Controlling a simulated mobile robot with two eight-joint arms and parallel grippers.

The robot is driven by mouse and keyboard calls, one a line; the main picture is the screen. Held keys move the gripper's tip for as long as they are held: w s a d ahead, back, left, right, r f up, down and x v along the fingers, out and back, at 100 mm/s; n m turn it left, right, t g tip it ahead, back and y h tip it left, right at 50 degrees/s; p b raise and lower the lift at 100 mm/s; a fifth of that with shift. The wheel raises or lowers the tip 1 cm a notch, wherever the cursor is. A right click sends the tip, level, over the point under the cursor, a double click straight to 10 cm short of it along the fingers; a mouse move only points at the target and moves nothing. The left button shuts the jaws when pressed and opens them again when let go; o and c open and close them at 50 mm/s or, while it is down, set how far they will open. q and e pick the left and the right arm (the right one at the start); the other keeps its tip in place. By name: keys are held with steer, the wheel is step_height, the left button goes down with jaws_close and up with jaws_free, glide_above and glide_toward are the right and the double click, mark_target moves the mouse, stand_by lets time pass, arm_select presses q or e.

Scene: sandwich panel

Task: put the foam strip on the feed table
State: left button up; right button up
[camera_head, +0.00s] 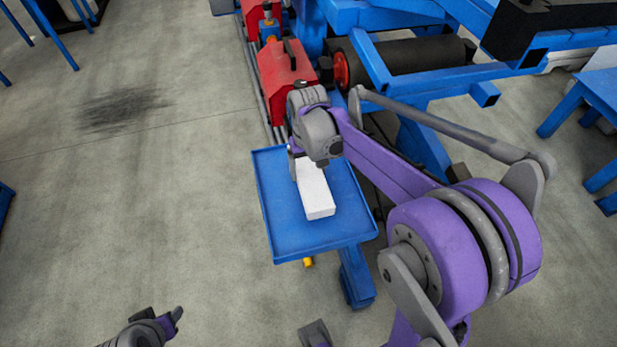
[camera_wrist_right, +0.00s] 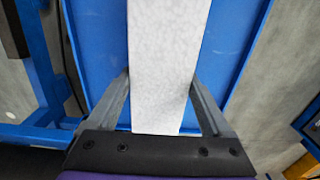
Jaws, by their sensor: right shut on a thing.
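The foam strip (camera_head: 316,193) is a white block over the blue feed table (camera_head: 290,237), lengthwise along it. In the right wrist view the foam strip (camera_wrist_right: 165,60) runs up the middle between the two fingers, with the blue table top (camera_wrist_right: 100,50) behind it. My right gripper (camera_head: 297,165) is shut on the strip, and its fingers are mostly hidden by the wrist in the head view. Whether the strip touches the table top cannot be told. My left gripper (camera_head: 172,318) shows only partly at the bottom edge, away from the table.
Red machine housings (camera_head: 283,70) and a dark roller (camera_head: 405,57) on a blue frame stand beyond the table. A blue stand (camera_head: 590,100) is at the far right. The floor left of the table is clear, with a dark smudge.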

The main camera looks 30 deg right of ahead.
mark_target(308, 178)
steer(key=shift+f, duration=1.75)
steer(key=shift+f, duration=0.1)
steer(key=shift+f+b, duration=0.15)
steer(key=shift+b, duration=0.2)
steer(key=o, duration=1.3)
